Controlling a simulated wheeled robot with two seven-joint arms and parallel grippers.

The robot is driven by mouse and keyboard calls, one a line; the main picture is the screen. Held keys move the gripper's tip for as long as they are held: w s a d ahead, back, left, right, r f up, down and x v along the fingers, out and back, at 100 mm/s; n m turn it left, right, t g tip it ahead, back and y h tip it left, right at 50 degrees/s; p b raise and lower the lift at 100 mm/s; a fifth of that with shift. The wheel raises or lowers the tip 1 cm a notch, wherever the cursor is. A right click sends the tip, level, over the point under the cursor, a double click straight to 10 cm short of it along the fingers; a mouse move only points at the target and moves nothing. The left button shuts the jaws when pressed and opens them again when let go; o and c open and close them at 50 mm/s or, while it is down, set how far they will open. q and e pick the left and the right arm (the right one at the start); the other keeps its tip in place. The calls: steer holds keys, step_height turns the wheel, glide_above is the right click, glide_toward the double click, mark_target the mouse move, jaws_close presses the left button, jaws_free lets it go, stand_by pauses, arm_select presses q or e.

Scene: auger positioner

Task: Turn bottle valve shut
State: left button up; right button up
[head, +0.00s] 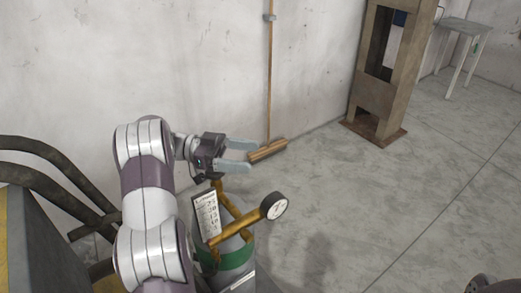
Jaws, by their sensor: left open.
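The gas bottle (238,262), grey with a green band, stands at the lower middle of the head view, partly hidden by my left arm. Yellow-brown fittings (232,231) sit at its top, with a round dial gauge (274,206) on their right and a white tag (206,214) hanging at the left. I cannot clearly tell which part is the valve handle. My left gripper (240,156) is open and empty, above and just behind the fittings, with its fingers pointing right. It appears apart from them. My right gripper is out of view.
A broom (268,149) leans on the wall behind the gripper. A rusty metal frame (379,85) and a small table (466,27) stand at the back right. Dark curved pipes (60,165) are at the left. The floor right of the bottle is clear.

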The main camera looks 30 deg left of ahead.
arm_select(q)
step_height(320, 180, up, 3)
steer(key=d, duration=0.3)
steer(key=n+t+y, duration=1.2)
steer(key=t, duration=0.1)
glide_toward(207, 174)
steer(key=w, duration=0.1)
steer(key=p+x, duration=0.2)
steer(key=x, duration=1)
steer(key=shift+d+p, duration=0.2)
steer(key=shift+p, duration=0.15)
steer(key=shift+w+d+f+y, duration=0.1)
steer(key=shift+w+d+y, duration=0.1)
steer(key=shift+w+y, duration=0.35)
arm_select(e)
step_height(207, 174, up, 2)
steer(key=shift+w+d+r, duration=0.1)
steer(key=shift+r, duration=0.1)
arm_select(q)
steer(key=shift+h, duration=0.35)
